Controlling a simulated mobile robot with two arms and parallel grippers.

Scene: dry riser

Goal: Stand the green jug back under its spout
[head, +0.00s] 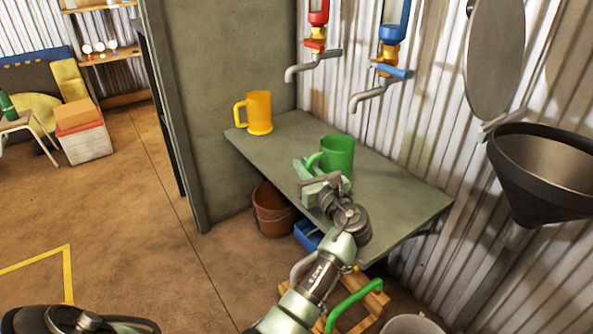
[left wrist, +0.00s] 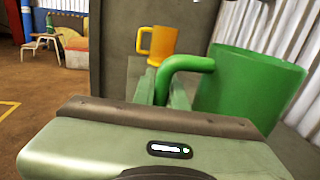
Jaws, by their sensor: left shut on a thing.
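The green jug (head: 338,154) is upright at the front part of the grey-green shelf (head: 405,200); I cannot tell whether its base touches the shelf. My left gripper (head: 308,172) is shut on the jug's handle, to the left of its body. In the left wrist view the handle (left wrist: 185,63) runs down between the fingers, and the jug body (left wrist: 250,95) is on the right. Two spouts hang on the wall above the shelf: one with a red tap (head: 310,65) and one with a blue tap (head: 372,90). My right gripper is not in view.
A yellow mug (head: 259,114) stands on the shelf's left end, beside a grey-green partition (head: 220,70). A dark funnel (head: 545,170) is at the right. Under the shelf are a brown bucket (head: 272,213) and a blue bin (head: 306,235). The shelf's right part is clear.

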